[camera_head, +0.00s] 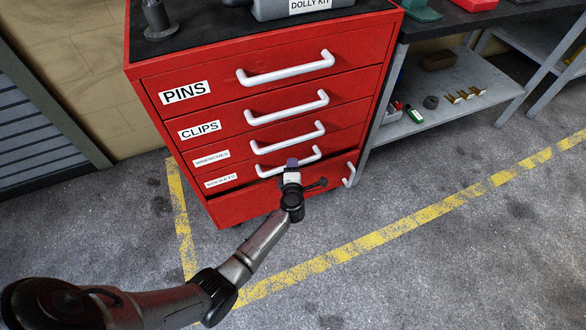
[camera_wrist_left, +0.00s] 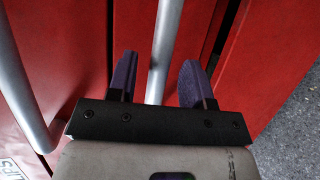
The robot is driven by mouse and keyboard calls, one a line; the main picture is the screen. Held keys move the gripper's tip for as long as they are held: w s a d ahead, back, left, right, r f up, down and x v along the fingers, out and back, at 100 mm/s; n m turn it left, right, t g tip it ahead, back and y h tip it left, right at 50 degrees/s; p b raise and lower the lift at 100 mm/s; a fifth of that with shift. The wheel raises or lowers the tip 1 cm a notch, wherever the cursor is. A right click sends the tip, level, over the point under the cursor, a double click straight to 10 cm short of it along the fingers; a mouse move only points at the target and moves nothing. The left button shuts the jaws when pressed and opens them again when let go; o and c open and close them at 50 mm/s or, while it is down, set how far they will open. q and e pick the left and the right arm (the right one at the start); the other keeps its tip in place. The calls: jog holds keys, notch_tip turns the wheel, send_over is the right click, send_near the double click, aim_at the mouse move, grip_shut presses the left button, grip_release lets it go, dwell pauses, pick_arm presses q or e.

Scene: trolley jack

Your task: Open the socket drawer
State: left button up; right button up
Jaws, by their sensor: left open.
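The socket drawer is the lowest labelled drawer of the red cabinet, with a small SOCKETS label (camera_head: 221,180) at its left. It looks closed in the head view. Its white bar handle (camera_head: 270,171) runs across the front. My left gripper (camera_head: 291,164) is at this handle, near its middle, and covers part of it. In the left wrist view my left gripper (camera_wrist_left: 157,85) is open, with one purple finger on each side of a pale handle bar (camera_wrist_left: 163,45). The bar looks nearer the left finger; contact is not clear. My right gripper is not in view.
Above are the drawers labelled WRENCHES (camera_head: 211,158), CLIPS (camera_head: 199,130) and PINS (camera_head: 184,92), each with a white handle. A lower red panel has an upright handle (camera_head: 350,174) at right. A grey shelf (camera_head: 455,77) with small parts stands at right. The floor in front is clear.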

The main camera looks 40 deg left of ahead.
pick_arm(q)
jog(key=shift+b+x, duration=0.35)
jog(key=shift+x, duration=0.65)
grip_shut()
